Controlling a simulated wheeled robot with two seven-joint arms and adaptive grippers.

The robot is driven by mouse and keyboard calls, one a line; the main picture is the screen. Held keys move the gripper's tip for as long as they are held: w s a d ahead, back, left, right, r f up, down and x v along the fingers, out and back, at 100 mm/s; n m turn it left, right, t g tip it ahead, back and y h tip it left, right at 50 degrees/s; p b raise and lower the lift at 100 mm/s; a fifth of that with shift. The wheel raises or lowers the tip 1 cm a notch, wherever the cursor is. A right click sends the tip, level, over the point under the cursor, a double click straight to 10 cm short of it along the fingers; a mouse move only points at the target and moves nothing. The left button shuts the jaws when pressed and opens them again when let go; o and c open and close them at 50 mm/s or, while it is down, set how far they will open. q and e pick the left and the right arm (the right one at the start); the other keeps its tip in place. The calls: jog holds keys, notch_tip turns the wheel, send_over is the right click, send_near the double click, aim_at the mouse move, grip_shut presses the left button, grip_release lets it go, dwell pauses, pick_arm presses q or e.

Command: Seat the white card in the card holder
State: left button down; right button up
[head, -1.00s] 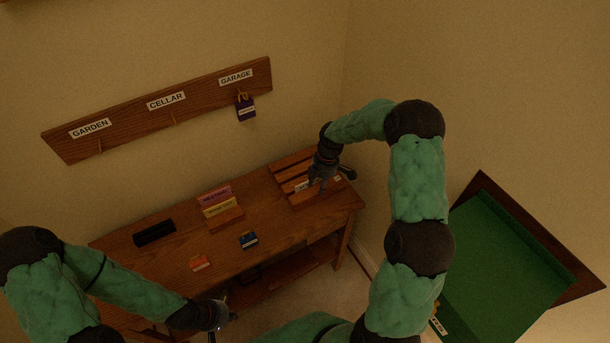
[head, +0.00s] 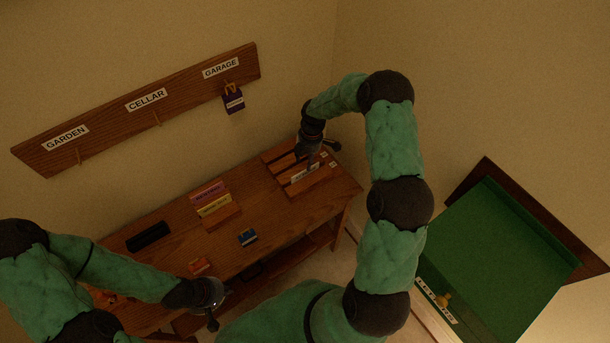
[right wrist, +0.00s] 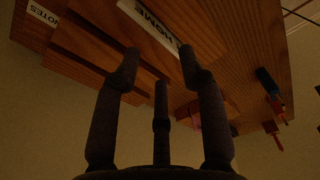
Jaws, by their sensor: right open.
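A white card with dark lettering (head: 305,173) is at the slatted wooden rack (head: 326,184) on the desk's right end. In the right wrist view a white strip reading HOME (right wrist: 148,22), apparently this card, lies beyond my fingertips, partly hidden by a finger. My right gripper (head: 314,164) is over the rack, close beside the card; in its wrist view the fingers (right wrist: 158,62) are spread with nothing clearly between them. A small wooden stand (head: 228,219), perhaps the card holder, bears a pink and a yellow card. My left gripper (head: 213,306) is low at the desk's front; its jaws are unclear.
A wall board (head: 140,108) holds a purple tag (head: 233,99) under GARAGE. Bare desktop lies between stand and rack.

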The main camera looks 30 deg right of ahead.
aim_at(305, 176)
jog(key=f, duration=0.4)
jog(key=shift+s+a+f, duration=0.1)
jog(key=shift+a+f, duration=0.1)
jog(key=shift+f, duration=0.2)
jog(key=shift+c, duration=0.3)
grip_shut()
